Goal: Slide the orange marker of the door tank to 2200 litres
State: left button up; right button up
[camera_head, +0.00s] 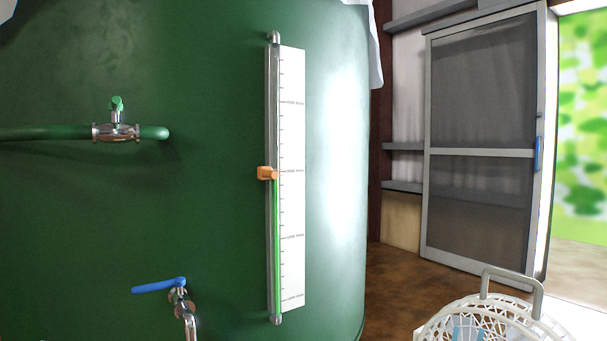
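The green door tank (200,240) fills the left and middle of the head view. A vertical sight tube (273,100) runs down its front, with a white scale strip (292,205) to its right. The scale's printed labels are too small to read. The orange marker (267,173) sits on the tube, a little above its mid-height. A bright green column (277,250) shows in the tube from just below the marker down to near the bottom. Neither of my grippers is in view, and nothing touches the marker.
A valve with a green knob (116,104) sits on a green pipe at left. A tap with a blue lever (158,286) juts out below. A white basket (490,322) stands at lower right. A grey screen door (482,130) is at right. Space before the marker is clear.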

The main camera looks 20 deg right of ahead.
aim_at(264, 173)
jog(key=z, duration=0.1)
jog(key=i, duration=1.15)
jog(key=u, duration=0.35)
